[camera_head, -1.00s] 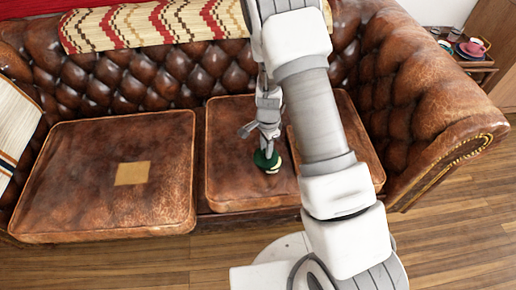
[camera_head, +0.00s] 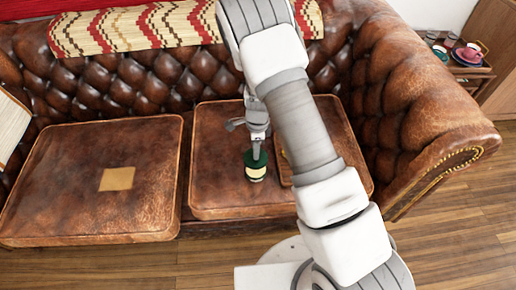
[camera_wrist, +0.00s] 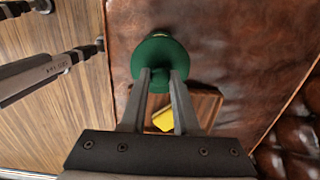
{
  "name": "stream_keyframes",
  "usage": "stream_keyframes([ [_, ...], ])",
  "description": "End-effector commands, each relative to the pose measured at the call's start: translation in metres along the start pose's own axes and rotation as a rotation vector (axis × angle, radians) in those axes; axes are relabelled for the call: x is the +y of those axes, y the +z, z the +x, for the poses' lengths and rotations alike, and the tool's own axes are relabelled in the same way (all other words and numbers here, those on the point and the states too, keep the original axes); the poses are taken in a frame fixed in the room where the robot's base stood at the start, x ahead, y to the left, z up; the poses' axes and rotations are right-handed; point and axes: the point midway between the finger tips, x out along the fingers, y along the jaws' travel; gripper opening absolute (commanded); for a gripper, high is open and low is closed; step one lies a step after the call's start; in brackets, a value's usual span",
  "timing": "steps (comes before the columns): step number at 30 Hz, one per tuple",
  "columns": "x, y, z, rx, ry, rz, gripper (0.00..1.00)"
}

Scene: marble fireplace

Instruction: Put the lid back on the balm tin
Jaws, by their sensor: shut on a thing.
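The green lid (camera_head: 256,156) is held by its knob in my gripper (camera_head: 256,148), which points down over the right seat cushion. In the wrist view, my gripper (camera_wrist: 160,80) has its two fingers closed around the knob of the round green lid (camera_wrist: 160,54). The balm tin (camera_head: 256,173), with a cream band, is directly below the lid in the head view. The lid looks in line with the tin and close to it or touching; I cannot tell if it is seated. In the wrist view the lid hides nearly all of the tin.
A wooden board (camera_wrist: 203,103) with a yellow piece (camera_wrist: 163,119) lies beside the tin; my arm mostly hides it in the head view. The left cushion (camera_head: 75,195) bears a tan square (camera_head: 117,179). A side table (camera_head: 468,68) with cups stands at the right.

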Motion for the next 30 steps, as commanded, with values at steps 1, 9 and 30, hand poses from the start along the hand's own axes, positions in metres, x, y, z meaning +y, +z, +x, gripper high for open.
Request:
stream_keyframes([
  [1, 0.000, 0.000, 0.005, 0.000, 0.000, 0.000, 0.00],
  [9, 0.000, -0.001, 0.029, 0.000, 0.000, -0.001, 0.00],
  [30, 0.000, -0.003, 0.060, 0.000, -0.001, -0.001, 0.00],
])
